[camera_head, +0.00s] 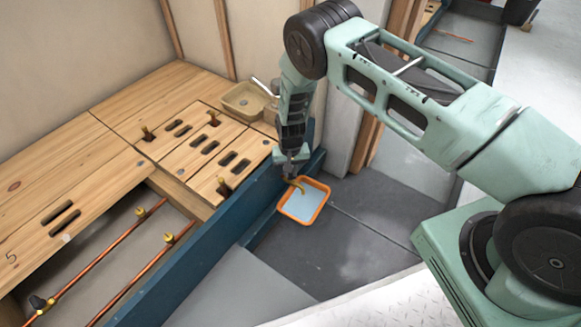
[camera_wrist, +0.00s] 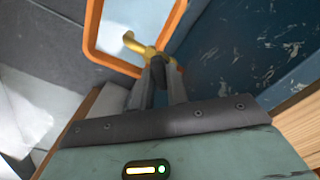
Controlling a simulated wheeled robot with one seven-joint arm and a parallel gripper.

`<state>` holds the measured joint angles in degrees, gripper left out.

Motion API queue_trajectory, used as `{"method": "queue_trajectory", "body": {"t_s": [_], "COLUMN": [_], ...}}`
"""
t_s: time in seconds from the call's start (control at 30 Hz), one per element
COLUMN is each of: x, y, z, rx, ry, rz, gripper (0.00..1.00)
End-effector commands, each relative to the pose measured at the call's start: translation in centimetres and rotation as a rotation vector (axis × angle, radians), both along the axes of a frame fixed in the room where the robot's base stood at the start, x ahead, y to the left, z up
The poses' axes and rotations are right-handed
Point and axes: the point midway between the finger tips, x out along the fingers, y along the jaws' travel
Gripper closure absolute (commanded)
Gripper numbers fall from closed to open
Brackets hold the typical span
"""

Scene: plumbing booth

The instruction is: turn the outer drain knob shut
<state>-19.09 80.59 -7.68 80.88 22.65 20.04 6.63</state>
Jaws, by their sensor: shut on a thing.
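My gripper (camera_head: 291,172) points down beside the dark blue beam's far end. In the wrist view its two fingers (camera_wrist: 162,78) are closed around a small dark knob (camera_wrist: 158,68), the outer drain knob, on a brass drain tap (camera_wrist: 134,43). The fingers hide most of the knob, and I cannot tell how far it is turned. The curved brass spout (camera_head: 298,185) shows just below my gripper in the head view. It hangs over an orange-rimmed tray (camera_head: 283,208) with a pale blue inside, which also shows in the wrist view (camera_wrist: 91,38).
The blue beam (camera_head: 190,265) borders an open floor bay with copper pipes (camera_head: 105,250) and brass fittings. Wooden floor panels (camera_head: 130,100) with slots lie left of it. A beige basin (camera_head: 243,100) stands near the wall. Grey floor (camera_head: 345,250) is clear right of the tray.

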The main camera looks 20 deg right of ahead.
Motion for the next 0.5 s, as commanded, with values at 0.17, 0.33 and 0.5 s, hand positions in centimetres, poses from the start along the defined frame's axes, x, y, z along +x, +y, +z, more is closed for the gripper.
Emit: {"method": "queue_trajectory", "body": {"t_s": [0.17, 0.33, 0.5], "x": [-0.03, -0.01, -0.03], "y": [-0.03, 0.02, 0.02], "z": [0.15, 0.11, 0.06], "rx": [-0.001, -0.001, -0.001], "ry": [0.0, 0.0, 0.0], "rz": [-0.167, -0.327, -0.476], "gripper": [1.0, 1.0, 1.0]}}
